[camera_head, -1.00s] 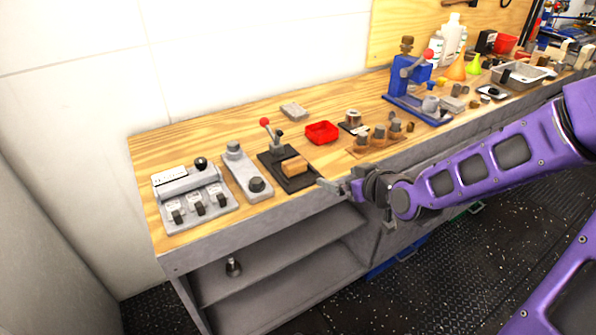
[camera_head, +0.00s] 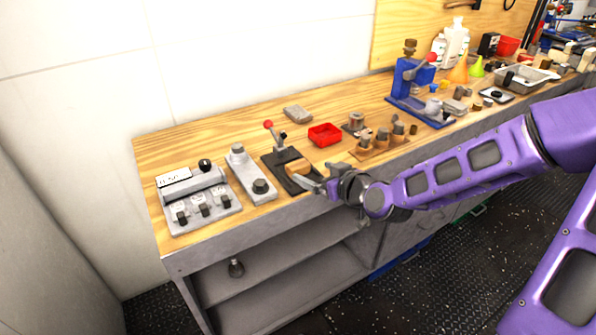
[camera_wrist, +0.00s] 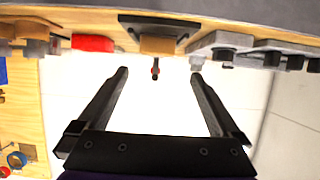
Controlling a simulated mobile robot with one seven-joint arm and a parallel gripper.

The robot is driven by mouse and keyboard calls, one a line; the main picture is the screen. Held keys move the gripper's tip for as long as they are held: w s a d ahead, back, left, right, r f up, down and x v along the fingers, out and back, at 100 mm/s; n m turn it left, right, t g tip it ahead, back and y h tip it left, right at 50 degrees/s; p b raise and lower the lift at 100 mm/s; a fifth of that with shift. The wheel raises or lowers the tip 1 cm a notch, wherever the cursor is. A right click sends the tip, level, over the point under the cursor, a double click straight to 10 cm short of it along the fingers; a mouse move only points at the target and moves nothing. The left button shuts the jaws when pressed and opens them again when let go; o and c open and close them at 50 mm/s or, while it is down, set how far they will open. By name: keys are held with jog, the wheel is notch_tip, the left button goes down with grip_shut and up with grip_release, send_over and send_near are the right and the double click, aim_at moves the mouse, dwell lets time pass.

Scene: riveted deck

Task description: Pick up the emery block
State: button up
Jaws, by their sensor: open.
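A tan block (camera_head: 296,167), which looks like the emery block, sits on a black base plate (camera_head: 275,160) with a red-knobbed lever, near the bench's front edge. In the wrist view the tan block (camera_wrist: 158,45) shows beyond and between my fingertips. My gripper (camera_head: 320,178) is open and empty, just right of the block at the front edge of the bench. Its two dark fingers (camera_wrist: 160,73) are spread wide in the wrist view. Whether a finger touches the block cannot be told. A flat grey block (camera_head: 297,114) lies farther back.
A red tray (camera_head: 325,135) stands behind and right of the block. A grey two-knob fixture (camera_head: 250,177) and a switch panel (camera_head: 196,200) stand to the left. Wooden holders (camera_head: 378,143) and a blue press (camera_head: 408,85) stand to the right. Bare wood lies along the back.

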aim_at(298, 164)
jog(key=x, duration=0.5)
jog(key=shift+b, duration=0.35)
jog(key=shift+d+b+x, duration=0.1)
jog(key=shift+b+x, duration=0.15)
jog(key=shift+x, duration=1.1)
jog(key=shift+d+b+x, duration=0.15)
jog(key=shift+b+x, duration=0.05)
jog(key=shift+x, duration=1.15)
jog(key=shift+w, duration=0.1)
jog(key=c, duration=1.3)
